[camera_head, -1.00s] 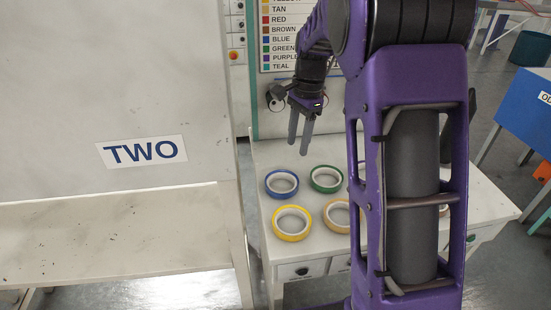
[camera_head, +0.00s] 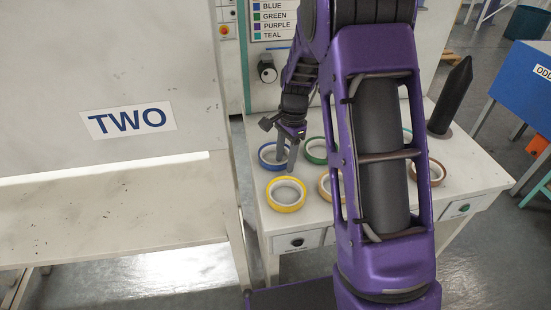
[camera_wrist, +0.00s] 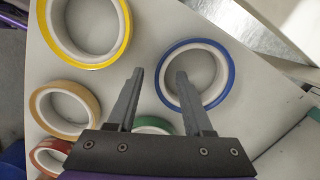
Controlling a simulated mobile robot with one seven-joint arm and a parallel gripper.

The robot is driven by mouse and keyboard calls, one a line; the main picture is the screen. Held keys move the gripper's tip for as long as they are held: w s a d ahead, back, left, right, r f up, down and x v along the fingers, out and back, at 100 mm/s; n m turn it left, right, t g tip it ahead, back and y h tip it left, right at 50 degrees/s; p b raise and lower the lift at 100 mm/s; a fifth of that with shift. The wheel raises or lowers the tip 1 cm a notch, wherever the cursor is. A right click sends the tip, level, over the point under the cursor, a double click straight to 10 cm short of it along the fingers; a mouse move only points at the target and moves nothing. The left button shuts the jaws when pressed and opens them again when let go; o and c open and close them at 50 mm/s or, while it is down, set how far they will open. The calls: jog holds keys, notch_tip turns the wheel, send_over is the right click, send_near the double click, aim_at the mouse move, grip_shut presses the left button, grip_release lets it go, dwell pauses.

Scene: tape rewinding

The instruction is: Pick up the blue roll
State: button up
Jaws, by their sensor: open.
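The blue roll (camera_head: 272,156) lies flat on the white table at its left side, behind the yellow roll. In the wrist view the blue roll (camera_wrist: 229,85) is a ring with a white core, right of the picture's middle. My gripper (camera_head: 287,165) is open and empty, over the blue roll's right side in the head view. In the wrist view my fingertips (camera_wrist: 160,75) point towards the table; the right finger overlaps the blue roll's near-left rim, the left finger is outside the ring. I cannot tell the exact height above it.
A yellow roll (camera_head: 286,194), a green roll (camera_head: 315,151), a tan roll (camera_head: 325,187) and a brown roll (camera_head: 437,173) lie nearby on the table (camera_head: 470,165). A dark pointed post (camera_head: 452,98) stands at the back right. My arm hides the table's middle.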

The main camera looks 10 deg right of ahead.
jog(key=shift+f, duration=0.5)
grip_shut()
jog(key=shift+r, duration=0.15)
